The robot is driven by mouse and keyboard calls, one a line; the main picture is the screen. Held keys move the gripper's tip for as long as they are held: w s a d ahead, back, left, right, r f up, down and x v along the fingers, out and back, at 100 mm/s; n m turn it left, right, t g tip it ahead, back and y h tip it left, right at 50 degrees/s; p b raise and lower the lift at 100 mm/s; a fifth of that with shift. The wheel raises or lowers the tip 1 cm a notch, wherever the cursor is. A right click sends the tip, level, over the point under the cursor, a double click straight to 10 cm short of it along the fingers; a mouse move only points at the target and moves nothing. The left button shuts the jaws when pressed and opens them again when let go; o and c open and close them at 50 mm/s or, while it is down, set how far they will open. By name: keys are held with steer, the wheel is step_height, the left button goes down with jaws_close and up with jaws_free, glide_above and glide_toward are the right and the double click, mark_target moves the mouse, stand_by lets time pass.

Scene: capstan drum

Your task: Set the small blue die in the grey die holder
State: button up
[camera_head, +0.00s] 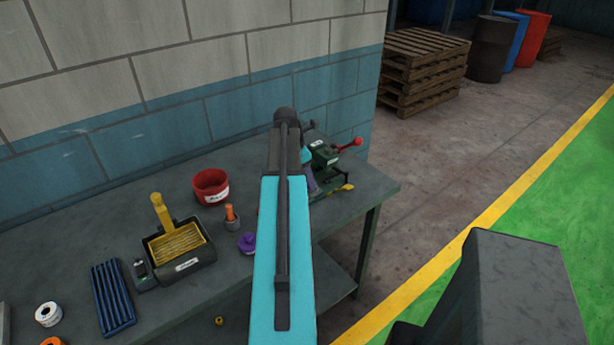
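My turquoise and dark arm (268,240) reaches up the middle of the view, over the workbench. It covers part of a green machine (324,155) with a red-knobbed lever at the bench's right end. My gripper is not visible; the arm hides the area beyond it. I cannot make out a small blue die. I cannot identify the grey die holder with certainty; part of the machine is hidden behind the arm.
The grey bench (165,213) stands against a block wall. It carries a red bowl (211,187), a small grey cup (233,223) with an orange item, a purple item (247,243), a black tray (185,266) and a dark blue ribbed tray (112,299).

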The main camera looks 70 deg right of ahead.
steer(key=shift+w, duration=0.1)
stand_by(0.4)
steer(key=shift+r, duration=0.65)
steer(key=b+v, duration=0.2)
steer(key=v, duration=0.9)
steer(key=shift+r, duration=0.4)
